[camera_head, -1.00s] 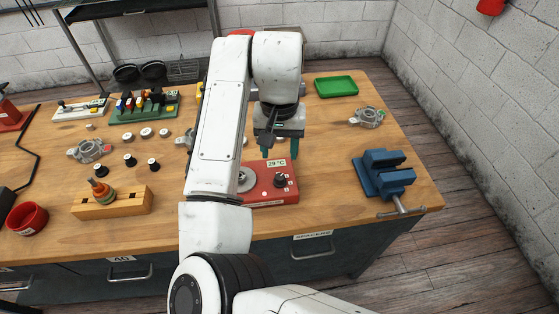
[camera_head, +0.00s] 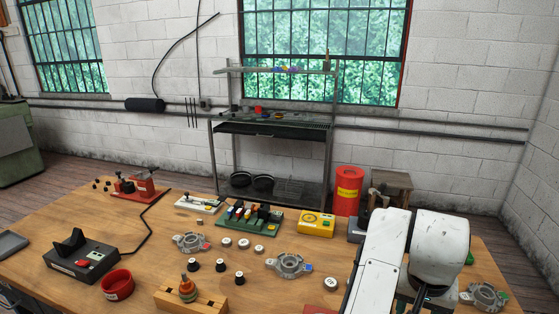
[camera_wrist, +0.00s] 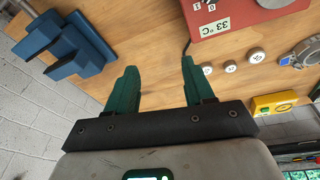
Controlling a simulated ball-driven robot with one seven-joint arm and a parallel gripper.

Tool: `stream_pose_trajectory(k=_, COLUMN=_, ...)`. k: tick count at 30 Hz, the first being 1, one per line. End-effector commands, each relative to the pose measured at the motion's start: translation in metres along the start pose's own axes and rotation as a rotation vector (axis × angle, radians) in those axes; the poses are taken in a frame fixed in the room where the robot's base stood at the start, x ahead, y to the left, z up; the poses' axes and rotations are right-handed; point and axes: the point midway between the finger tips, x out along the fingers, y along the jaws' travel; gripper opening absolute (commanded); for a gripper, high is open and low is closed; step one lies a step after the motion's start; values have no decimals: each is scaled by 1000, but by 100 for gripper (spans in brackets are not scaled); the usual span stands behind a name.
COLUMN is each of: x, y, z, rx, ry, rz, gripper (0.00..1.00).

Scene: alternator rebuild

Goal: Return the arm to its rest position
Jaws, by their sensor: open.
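My gripper (camera_wrist: 160,80) shows in the wrist view with its two green fingers spread apart and nothing between them. It is above the wooden bench top (camera_wrist: 150,25), between the blue vise (camera_wrist: 65,45) and the red heater (camera_wrist: 240,20), whose display reads 33 °C. In the head view my white arm stands at the lower right, over the right part of the bench (camera_head: 130,215). The gripper's fingertips cannot be made out there, and the arm hides the heater and the vise is out of sight.
Grey metal housings (camera_head: 290,264), small round parts, a yellow meter (camera_head: 316,223) and a green rack (camera_head: 249,219) stand on the bench. A wooden block (camera_head: 190,298) and red bowl (camera_head: 117,284) are nearer. A shelf (camera_head: 270,130) and red drum (camera_head: 348,190) stand behind.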

Motion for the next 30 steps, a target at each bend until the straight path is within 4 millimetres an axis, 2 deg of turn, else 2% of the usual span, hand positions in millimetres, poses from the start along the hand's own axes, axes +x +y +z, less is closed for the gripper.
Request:
stream_pose_trajectory(k=1, x=9, y=24, z=-5, rx=-2, ry=52, rz=33, gripper=53)
stream_pose_trajectory(k=6, x=26, y=70, z=-10, rx=-66, ry=202, rz=83, gripper=53)
stream_pose_trajectory(k=10, x=41, y=92, z=0, rx=-145, ry=281, rz=96, gripper=53)
stream_pose_trajectory(k=14, x=58, y=104, z=23, rx=-239, ry=323, rz=79, gripper=53)
stream_pose_trajectory(k=20, x=86, y=104, z=83, rx=-377, ry=328, rz=-8, gripper=53)
stream_pose_trajectory(k=24, x=100, y=95, z=136, rx=-449, ry=301, rz=-107, gripper=53)
stream_pose_trajectory(k=29, x=106, y=79, z=198, rx=-496, ry=254, rz=-242, gripper=53)
stream_pose_trajectory(k=30, x=112, y=82, z=212, rx=-496, ry=218, rz=-244, gripper=53)
